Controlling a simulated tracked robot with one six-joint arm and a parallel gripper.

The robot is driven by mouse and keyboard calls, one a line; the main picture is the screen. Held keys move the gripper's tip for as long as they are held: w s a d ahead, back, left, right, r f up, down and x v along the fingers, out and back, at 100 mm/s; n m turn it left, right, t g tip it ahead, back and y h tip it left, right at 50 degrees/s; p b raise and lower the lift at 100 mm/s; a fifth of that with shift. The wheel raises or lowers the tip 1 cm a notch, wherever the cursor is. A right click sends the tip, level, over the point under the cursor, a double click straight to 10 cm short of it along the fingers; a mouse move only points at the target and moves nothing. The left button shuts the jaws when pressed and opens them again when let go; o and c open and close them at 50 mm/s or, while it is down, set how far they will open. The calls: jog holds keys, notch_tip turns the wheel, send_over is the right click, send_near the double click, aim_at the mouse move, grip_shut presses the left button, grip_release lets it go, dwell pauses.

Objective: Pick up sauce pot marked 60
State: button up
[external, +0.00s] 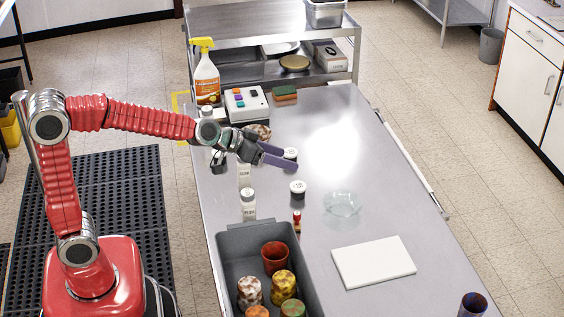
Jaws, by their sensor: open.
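Two small pots with pale tops and dark sides stand on the steel table. The nearer pot (298,189) stands clear of my gripper, and its top carries a dark mark too small to read. The farther pot (291,153) is at my fingertips, partly hidden by a finger. I cannot tell which pot is marked 60. My gripper (287,158) is open, with its purple-grey fingers pointing right, low over the table. I cannot tell whether the farther pot is between the fingers or just behind them.
White-labelled bottles (248,203) stand left of the pots. A red stamp (297,221), glass bowl (342,204) and white board (373,262) lie nearer. A grey tub (228,262) holds several cups. A spray bottle (206,78) and button box (246,104) stand behind.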

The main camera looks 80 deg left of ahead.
jog(key=w+a+f+n+y, duration=0.2)
jog(key=w+a+f, duration=0.1)
jog(key=w+a, duration=0.35)
jog(key=n+g+y, duration=0.3)
jog(key=n+y, duration=0.1)
jog(key=y, duration=0.4)
send_over(287, 156)
notch_tip(287, 156, down, 12)
jog(key=shift+w+a, duration=0.1)
jog(key=shift+f, duration=1.75)
